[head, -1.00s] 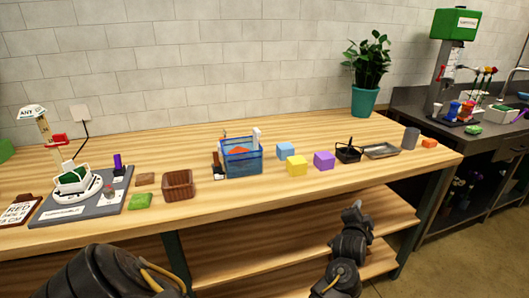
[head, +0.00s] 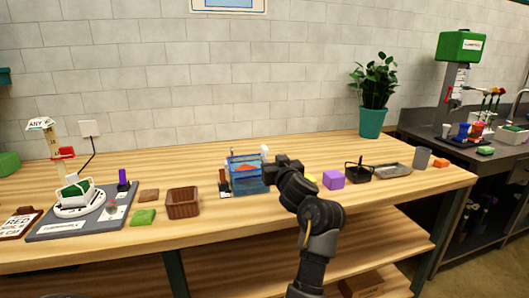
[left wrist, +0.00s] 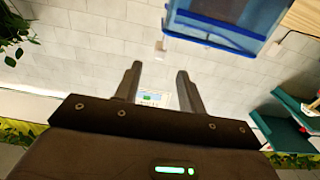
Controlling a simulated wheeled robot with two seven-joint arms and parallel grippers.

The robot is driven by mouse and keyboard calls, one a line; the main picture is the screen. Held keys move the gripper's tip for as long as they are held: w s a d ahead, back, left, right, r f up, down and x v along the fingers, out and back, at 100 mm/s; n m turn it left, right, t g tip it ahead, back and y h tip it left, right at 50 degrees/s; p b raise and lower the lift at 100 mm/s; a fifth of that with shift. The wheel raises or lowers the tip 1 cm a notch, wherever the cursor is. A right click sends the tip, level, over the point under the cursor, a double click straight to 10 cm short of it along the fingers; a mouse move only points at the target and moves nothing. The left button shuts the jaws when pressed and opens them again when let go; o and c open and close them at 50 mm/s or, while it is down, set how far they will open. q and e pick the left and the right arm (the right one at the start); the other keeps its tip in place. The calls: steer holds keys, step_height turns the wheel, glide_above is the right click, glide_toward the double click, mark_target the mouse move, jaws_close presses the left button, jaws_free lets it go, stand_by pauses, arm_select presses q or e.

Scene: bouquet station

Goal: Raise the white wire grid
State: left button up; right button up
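I cannot make out the white wire grid as such. A small white upright piece (head: 265,151) stands at the back right of a blue open container (head: 246,186), with something orange-red inside the container. My left gripper (head: 272,166) is at the container's right side, in front of it from the head camera; I cannot tell if they touch. In the left wrist view the left gripper (left wrist: 158,70) has its fingers apart with nothing between them. The blue container (left wrist: 225,22) shows there at the upper right, outside the fingers. My right gripper is not in view.
A brown basket (head: 183,203) stands left of the container. A purple block (head: 334,180), a black wire basket (head: 359,173) and a grey tray (head: 391,170) are to the right. A potted plant (head: 372,118) stands behind. The bench behind the container looks clear.

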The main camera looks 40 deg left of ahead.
mark_target(267, 151)
arm_select(q)
steer(key=x, duration=0.8)
steer(key=shift+a+f, duration=0.1)
jaws_close()
